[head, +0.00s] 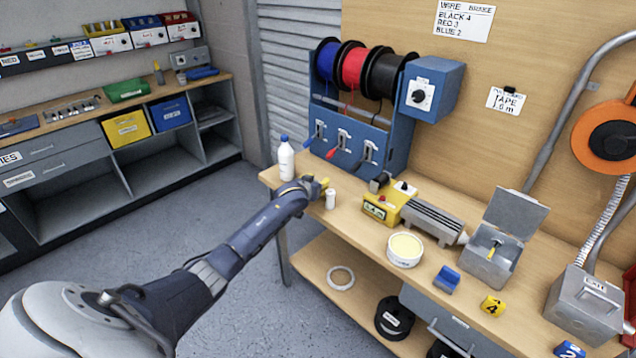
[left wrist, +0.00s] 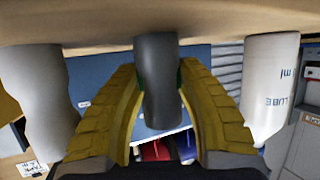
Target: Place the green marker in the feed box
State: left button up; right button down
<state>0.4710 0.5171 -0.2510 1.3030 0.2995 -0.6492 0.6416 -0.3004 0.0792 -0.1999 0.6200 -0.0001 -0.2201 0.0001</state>
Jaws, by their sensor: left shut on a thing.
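My left gripper (head: 320,187) is at the back left end of the workbench, between a white bottle and a small white container. In the left wrist view its yellow fingers (left wrist: 158,110) are shut on a dark grey cylinder (left wrist: 157,75) with bits of green at its sides. A grey box with a raised lid (head: 488,268) stands on the bench with a yellow-handled thing inside. My right gripper is out of view.
The white bottle (head: 286,160) and small white container (head: 330,199) stand close to the gripper. A yellow and grey machine (head: 395,203), a round tub (head: 405,249), a blue block (head: 446,280) and a yellow block (head: 492,305) lie along the bench. Wire spools (head: 352,68) stand behind.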

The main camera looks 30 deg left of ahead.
pick_arm(q)
jog(key=o, duration=0.6)
jog(key=shift+o, duration=0.2)
